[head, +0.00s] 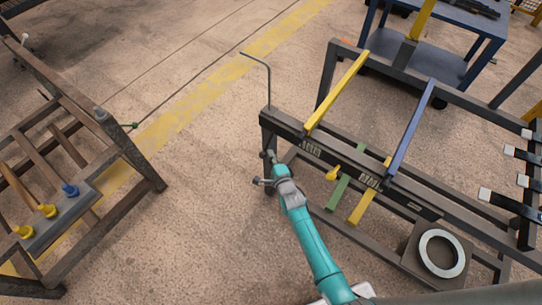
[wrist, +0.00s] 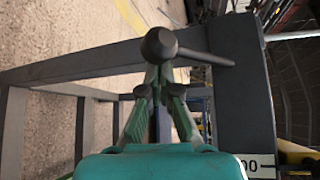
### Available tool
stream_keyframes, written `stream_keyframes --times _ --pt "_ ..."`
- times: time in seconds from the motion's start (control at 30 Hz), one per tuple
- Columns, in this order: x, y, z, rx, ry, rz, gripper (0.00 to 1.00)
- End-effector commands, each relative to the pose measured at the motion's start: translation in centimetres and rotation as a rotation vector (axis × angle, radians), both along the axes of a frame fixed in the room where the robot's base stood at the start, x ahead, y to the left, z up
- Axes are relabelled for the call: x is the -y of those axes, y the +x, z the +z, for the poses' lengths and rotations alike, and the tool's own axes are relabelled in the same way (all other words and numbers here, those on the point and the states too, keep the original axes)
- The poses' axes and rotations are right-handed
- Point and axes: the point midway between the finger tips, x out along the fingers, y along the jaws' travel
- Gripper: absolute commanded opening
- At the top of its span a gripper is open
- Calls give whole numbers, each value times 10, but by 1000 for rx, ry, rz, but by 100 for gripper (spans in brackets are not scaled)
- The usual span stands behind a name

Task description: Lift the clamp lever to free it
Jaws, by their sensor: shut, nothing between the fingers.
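The clamp lever (wrist: 205,56) is a dark grey rod with a round knob at its left end, in the upper middle of the wrist view. It reaches right across the dark rack post (wrist: 243,105). My gripper (wrist: 160,80) is shut and empty. Its fingertips meet just below the knob in the picture, and the knob partly covers them; I cannot tell whether they touch. In the head view my gripper (head: 270,178) is at the near left corner of the dark spring rack (head: 285,125). The lever is too small to make out clearly there.
Yellow (head: 338,92) and blue (head: 412,125) bars lie across the rack. A yellow knob (head: 333,173) and a grey ring (head: 442,253) are right of my arm. Another rack (head: 130,150) stands left, a blue cart (head: 440,62) behind. Open floor (head: 205,165) lies between the racks.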

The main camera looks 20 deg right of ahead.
Motion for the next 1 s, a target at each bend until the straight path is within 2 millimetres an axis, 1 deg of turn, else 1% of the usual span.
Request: stream_keyframes --times 0.57,1.0 --pt "-2 -1 0 -3 4 1 0" --pt "-5 -3 4 -30 41 1 0"
